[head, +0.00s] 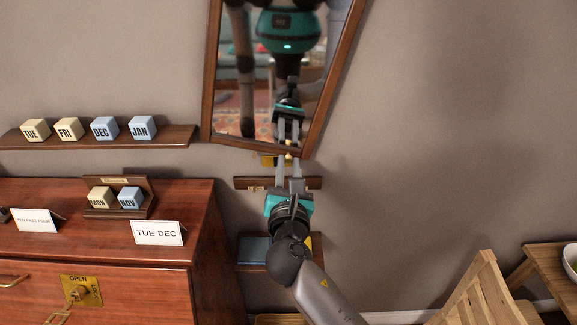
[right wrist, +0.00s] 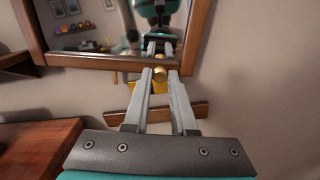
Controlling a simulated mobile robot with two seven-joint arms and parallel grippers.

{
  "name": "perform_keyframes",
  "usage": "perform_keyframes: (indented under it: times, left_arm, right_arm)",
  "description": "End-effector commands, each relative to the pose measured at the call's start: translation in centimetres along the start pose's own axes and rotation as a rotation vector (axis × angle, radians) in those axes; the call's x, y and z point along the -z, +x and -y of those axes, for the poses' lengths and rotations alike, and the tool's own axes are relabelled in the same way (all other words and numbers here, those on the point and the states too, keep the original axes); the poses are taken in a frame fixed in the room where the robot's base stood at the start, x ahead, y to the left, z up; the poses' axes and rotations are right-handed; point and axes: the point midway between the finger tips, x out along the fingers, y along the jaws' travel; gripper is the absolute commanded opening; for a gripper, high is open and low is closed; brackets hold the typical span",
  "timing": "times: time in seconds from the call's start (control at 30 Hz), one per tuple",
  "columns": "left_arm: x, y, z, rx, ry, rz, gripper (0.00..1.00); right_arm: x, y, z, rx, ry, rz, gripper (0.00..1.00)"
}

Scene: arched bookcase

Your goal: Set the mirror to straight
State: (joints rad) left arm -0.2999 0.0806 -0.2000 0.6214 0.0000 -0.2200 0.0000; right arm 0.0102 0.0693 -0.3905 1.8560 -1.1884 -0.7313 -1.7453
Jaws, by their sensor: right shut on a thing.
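The mirror (head: 235,142) hangs on the wall in a brown wooden frame, its lower part in view. Its bottom edge slopes down to the right in the head view, so it looks tilted. The frame's lower edge (right wrist: 100,73) also shows in the right wrist view. My right gripper (head: 288,161) is at this lower edge, with its fingers pointing up. It is shut on a small round brass knob (right wrist: 160,73), which shows between the fingertips in the right wrist view. My left gripper is not directly in view.
A wooden strip (head: 245,183) is on the wall below the mirror. A shelf with lettered cubes (head: 103,128) is at left, above a red-brown cabinet (head: 205,235) with cards and more cubes. A wooden chair (head: 485,290) is at lower right. The wall right of the mirror is bare.

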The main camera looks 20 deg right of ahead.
Motion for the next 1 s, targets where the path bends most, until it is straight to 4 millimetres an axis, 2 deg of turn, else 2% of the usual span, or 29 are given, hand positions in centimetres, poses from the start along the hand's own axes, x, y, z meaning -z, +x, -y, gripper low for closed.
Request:
perform_keyframes:
  times: [0.5,0.97,1.0]
  left_arm:
    - [0.5,-5.0,0.1,0.0,0.0,0.0,0.5]
    - [0.5,-5.3,0.1,0.0,0.0,0.001,0.5]
    - [0.5,-5.3,0.1,0.0,0.0,0.001,0.5]
  right_arm:
    - [-2.3,0.1,3.4,0.002,-0.203,0.004,0.0]
    - [-2.3,0.1,4.0,0.002,-0.234,0.006,0.0]
    - [-2.3,0.1,4.0,0.002,-0.234,0.006,0.27]
